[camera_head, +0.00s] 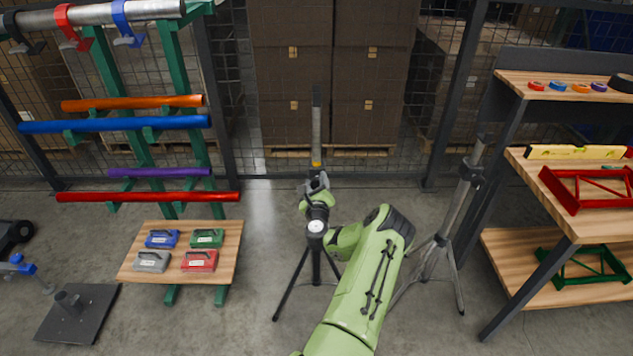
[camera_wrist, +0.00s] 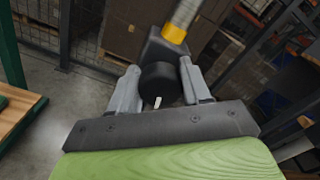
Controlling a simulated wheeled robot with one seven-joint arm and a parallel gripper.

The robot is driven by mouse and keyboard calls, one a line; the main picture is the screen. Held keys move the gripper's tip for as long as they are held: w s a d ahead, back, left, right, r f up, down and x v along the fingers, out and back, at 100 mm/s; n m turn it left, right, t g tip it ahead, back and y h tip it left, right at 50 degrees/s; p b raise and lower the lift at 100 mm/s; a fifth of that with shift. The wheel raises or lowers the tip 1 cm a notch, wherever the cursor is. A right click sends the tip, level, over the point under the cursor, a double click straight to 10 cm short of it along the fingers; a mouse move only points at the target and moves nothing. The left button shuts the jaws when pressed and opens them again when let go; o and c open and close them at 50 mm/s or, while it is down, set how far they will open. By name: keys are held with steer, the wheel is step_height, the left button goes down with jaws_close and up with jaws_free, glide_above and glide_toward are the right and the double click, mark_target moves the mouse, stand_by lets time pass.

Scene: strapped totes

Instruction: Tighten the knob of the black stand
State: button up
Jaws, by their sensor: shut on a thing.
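The black stand (camera_head: 298,273) stands upright on its tripod legs in the middle of the head view, with a grey tube and a yellow band (camera_head: 316,163) above its collar. In the wrist view its black knob (camera_wrist: 160,84) sits between my gripper's two grey fingers, with a small white mark on its face. The black collar (camera_wrist: 160,47) and yellow band (camera_wrist: 173,33) show just beyond it. My gripper (camera_wrist: 160,88) is shut on the knob, one finger on each side. In the head view my wrist hides most of the collar and the knob.
A second, grey tripod stand (camera_head: 437,240) is close on the right of my arm. A pipe rack (camera_head: 190,70) and a low wooden shelf (camera_head: 228,262) with several small boxes are on the left. A wooden shelf unit (camera_head: 515,250) is on the right. Mesh fencing is behind.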

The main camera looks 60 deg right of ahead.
steer(key=shift+m, duration=0.5)
steer(key=o, duration=1)
